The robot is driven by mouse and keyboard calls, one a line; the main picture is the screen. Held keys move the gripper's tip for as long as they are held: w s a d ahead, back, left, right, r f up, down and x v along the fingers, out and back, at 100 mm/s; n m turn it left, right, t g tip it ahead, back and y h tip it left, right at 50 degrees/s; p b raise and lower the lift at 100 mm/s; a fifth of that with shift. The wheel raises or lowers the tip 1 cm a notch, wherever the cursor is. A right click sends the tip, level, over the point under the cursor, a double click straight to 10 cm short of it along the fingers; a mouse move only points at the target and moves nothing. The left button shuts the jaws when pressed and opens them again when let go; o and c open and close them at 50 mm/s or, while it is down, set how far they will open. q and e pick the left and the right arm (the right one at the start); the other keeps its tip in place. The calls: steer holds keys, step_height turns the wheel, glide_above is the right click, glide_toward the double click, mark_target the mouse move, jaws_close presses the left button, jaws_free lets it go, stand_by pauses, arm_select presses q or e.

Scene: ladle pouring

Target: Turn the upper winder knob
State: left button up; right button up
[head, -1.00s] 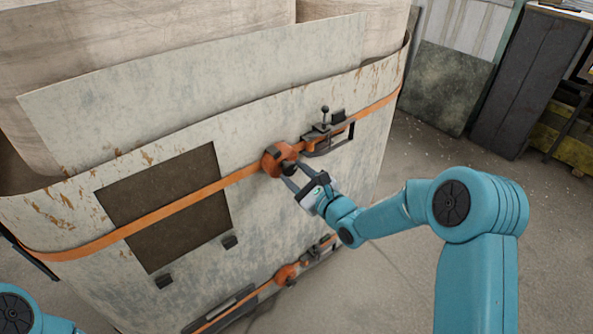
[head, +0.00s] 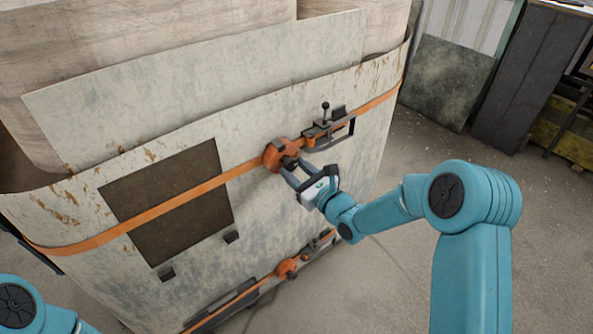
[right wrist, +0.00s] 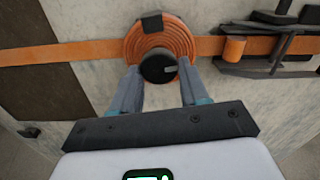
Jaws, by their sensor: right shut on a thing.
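The upper winder (head: 276,155) is an orange ribbed disc on the upper orange strap (head: 180,204), on the front of the big worn container. In the head view the gripper hides most of the knob. Only part of my left arm shows at the lower left; its gripper is out of view.
A dark buckle frame with a ball-topped lever (head: 326,128) sits on the strap just right of the winder. A lower orange winder (head: 287,268) sits on a strap below. A dark square panel (head: 165,203) lies to the left. Open concrete floor is at the right.

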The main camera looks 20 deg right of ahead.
steer(key=o, duration=1)
steer(key=p+v, duration=0.1)
steer(key=v, duration=1.5)
steer(key=shift+s, duration=0.25)
